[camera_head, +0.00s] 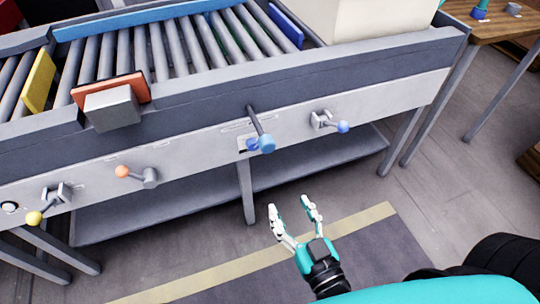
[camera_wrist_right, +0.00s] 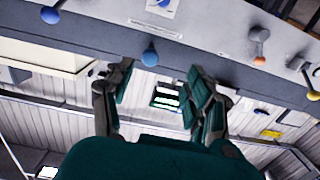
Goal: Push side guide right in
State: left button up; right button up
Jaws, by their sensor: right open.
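The conveyor front panel (camera_head: 205,140) carries several levers with coloured knobs. A dark rod with a blue knob (camera_head: 265,144) sticks out near the middle, and another blue-knobbed lever (camera_head: 341,126) is to its right. A blue guide plate (camera_head: 286,25) stands on the rollers at the far right; I cannot tell which lever belongs to it. My right gripper (camera_head: 291,218) is open and empty, below and in front of the panel, apart from the knobs. My left gripper is out of view.
An orange-knobbed lever (camera_head: 123,172) and a yellow-knobbed lever (camera_head: 35,217) are farther left. A large cream box (camera_head: 375,18) sits on the conveyor at the right. A lower shelf (camera_head: 160,207) and legs are under the panel. The floor around my gripper is free.

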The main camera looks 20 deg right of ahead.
aim_at(269, 148)
jog(key=shift+t, duration=0.4)
jog(key=w+r, duration=0.1)
jog(key=w, duration=0.4)
jog(key=w+r, duration=0.1)
jog(key=w, duration=1.1)
jog(key=shift+w+d+r, duration=0.1)
jog(key=shift+d+r, duration=0.1)
jog(key=shift+r, duration=0.2)
grip_shut()
